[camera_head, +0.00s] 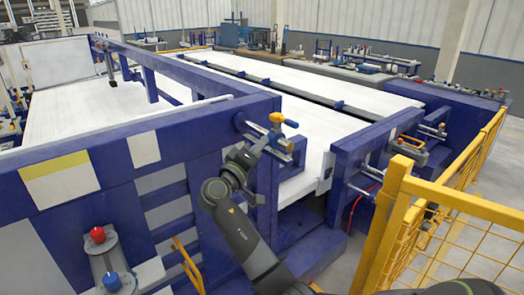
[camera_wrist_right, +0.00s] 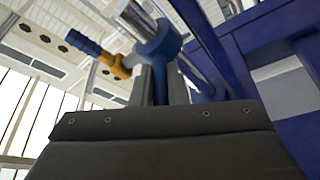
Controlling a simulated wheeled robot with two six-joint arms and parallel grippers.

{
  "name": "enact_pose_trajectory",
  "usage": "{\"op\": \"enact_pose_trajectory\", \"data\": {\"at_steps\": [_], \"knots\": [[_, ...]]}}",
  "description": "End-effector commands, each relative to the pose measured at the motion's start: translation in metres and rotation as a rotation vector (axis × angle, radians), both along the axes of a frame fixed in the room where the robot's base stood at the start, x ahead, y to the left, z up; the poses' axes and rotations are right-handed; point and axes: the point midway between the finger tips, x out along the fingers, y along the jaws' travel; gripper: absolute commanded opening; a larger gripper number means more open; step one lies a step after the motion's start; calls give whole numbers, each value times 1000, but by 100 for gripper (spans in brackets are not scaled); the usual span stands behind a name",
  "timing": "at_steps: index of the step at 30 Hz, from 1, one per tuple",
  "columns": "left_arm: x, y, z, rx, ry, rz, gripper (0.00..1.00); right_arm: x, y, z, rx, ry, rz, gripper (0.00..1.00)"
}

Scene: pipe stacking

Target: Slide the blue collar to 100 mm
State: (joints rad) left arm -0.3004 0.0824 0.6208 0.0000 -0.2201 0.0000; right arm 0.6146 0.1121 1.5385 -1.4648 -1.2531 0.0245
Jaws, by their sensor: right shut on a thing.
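In the right wrist view the blue collar (camera_wrist_right: 160,45) sits on a slanting grey rod, with a yellow fitting and a ridged blue end (camera_wrist_right: 85,42) out to its left. My right gripper (camera_wrist_right: 160,82) is shut on the lower part of the collar; its fingers are partly hidden by its own dark body. In the head view my right gripper (camera_head: 264,143) reaches up to the rod at the near corner of the blue machine. A yellow knob (camera_head: 277,117) shows just above it. The collar is small there and any scale marks cannot be read. My left gripper is not in view.
The blue machine frame (camera_head: 190,125) stands close around my right gripper. A similar rod with a yellow part (camera_head: 408,141) is on the blue block to the right. A yellow mesh fence (camera_head: 450,195) closes off the right side. A red-knobbed fixture (camera_head: 97,235) is at lower left.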

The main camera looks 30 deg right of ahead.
Motion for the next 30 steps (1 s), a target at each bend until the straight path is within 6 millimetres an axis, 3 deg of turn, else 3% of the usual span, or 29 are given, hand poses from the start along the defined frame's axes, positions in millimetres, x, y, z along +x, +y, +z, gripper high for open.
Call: {"op": "enact_pose_trajectory", "data": {"at_steps": [1,7,21,22,25,27,30], "knots": [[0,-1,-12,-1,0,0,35,7,1,-4,-1,-6,1,0],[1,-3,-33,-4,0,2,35,30,2,-3,-3,-5,0,0],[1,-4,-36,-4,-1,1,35,38,3,1,0,-1,0,0],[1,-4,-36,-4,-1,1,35,38,3,2,0,-1,0,16],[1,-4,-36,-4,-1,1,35,38,3,2,0,-2,0,29],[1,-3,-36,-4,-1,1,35,38,3,2,-1,-3,-1,35],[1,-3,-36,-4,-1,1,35,38,3,2,-1,-3,-1,35]]}}
